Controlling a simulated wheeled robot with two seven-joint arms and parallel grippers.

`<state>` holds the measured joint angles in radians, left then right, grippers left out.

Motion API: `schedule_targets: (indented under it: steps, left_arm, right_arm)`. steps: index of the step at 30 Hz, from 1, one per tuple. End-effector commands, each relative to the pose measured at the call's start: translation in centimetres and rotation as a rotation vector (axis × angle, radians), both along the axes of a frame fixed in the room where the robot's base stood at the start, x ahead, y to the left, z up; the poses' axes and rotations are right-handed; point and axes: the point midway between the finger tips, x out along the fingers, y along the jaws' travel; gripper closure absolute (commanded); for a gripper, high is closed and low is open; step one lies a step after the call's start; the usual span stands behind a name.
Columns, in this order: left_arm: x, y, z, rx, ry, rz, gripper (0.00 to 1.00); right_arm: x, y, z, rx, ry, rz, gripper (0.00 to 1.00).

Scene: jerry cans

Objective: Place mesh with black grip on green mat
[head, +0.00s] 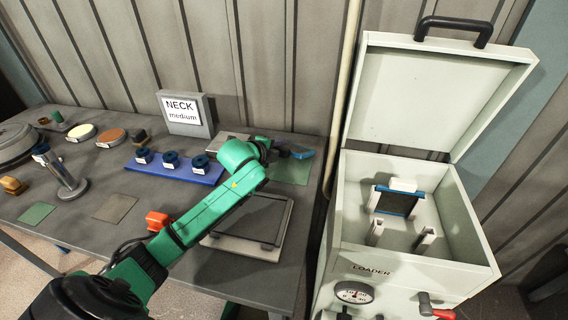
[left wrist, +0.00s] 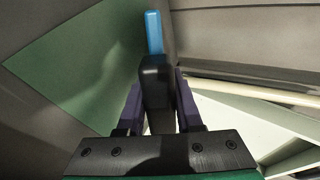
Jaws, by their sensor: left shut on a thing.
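My left gripper (head: 282,151) is shut on the black grip (left wrist: 156,88) of a blue-edged piece, which I take to be the mesh. Its blue part (head: 302,155) shows in the head view, and its blue edge (left wrist: 154,33) points away from the fingers in the left wrist view. The green mat (head: 290,172) lies on the table's right end, beneath and near the held piece. The mat also fills the left of the left wrist view (left wrist: 75,75). I cannot tell whether the piece touches it. The mesh face is hidden. My right gripper is out of view.
The open loader box (head: 373,235) stands right of the table, holding a blue-edged dark panel (head: 397,203). A dark-topped pad (head: 215,241) lies under my arm. A blue rack (head: 172,170), a NECK sign (head: 187,114) and a smaller green mat (head: 37,215) are left.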

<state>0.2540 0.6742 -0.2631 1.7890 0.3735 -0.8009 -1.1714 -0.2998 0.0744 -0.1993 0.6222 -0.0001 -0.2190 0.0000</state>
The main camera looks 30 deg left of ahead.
Motion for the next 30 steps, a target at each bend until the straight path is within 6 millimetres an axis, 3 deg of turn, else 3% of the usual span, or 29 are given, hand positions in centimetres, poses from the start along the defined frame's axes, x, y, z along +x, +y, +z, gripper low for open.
schedule_targets:
  steps: [1, 2, 12, 25, 30]
  left_arm:
    - [0.0, 0.0, 0.0, 0.000, 0.000, 0.000, 0.54]
    - [0.0, 0.0, 0.0, 0.000, 0.000, 0.000, 0.46]
    - [-0.3, 0.1, 0.3, 0.001, 0.002, 0.001, 0.46]
    - [-5.8, 0.4, 3.7, 0.001, 0.004, 0.001, 0.46]
    - [-7.1, 0.4, 4.0, 0.000, 0.002, 0.000, 0.46]
  right_arm:
    - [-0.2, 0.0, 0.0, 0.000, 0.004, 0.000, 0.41]
    - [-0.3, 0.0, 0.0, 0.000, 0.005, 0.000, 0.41]
    - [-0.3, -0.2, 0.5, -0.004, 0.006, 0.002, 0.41]
    - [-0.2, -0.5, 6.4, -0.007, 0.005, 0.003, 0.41]
    - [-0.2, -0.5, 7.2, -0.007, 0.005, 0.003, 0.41]
